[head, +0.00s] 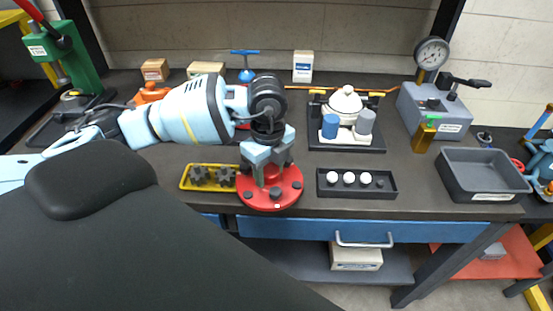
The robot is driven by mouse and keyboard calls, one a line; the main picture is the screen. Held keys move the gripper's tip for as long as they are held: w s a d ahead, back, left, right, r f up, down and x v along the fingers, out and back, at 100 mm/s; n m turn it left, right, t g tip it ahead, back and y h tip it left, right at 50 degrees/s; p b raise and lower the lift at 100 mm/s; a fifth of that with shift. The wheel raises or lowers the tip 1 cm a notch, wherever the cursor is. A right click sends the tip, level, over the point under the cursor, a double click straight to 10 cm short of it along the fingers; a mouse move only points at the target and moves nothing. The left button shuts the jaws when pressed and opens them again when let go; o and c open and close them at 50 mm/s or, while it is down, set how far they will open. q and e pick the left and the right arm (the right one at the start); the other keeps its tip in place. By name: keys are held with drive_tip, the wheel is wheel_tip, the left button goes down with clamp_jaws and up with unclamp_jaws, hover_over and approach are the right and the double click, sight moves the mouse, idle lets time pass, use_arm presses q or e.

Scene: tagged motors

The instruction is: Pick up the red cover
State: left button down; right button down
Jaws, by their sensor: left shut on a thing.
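The red cover (287,196) is a round red disc with dark knobs around its rim and a raised red hub in the middle. It is at the front edge of the bench in the head view, just below my left gripper (268,178). My left gripper points down over the disc, with its fingers shut on the hub. The fingers and wrist hide part of the hub and the back of the disc. I cannot tell whether the disc rests on the bench or is slightly raised. My right gripper is not in view.
A yellow tray (184,184) with dark gears touches or nearly touches the cover's left side. A black tray (390,193) with white balls is to the right. A white pump-like unit (345,103) on a dark base stands behind. A grey bin (449,172) is farther right.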

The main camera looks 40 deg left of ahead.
sight(248, 196)
use_arm(q)
drive_tip(key=s, duration=0.3)
drive_tip(key=s+d, duration=0.1)
drive_tip(key=s, duration=0.2)
drive_tip(key=s+r, duration=0.1)
drive_tip(key=s, duration=0.2)
drive_tip(key=shift+s+d, duration=0.15)
drive_tip(key=shift+d, duration=0.05)
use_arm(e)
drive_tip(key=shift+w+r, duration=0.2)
use_arm(q)
drive_tip(key=shift+r, duration=0.1)
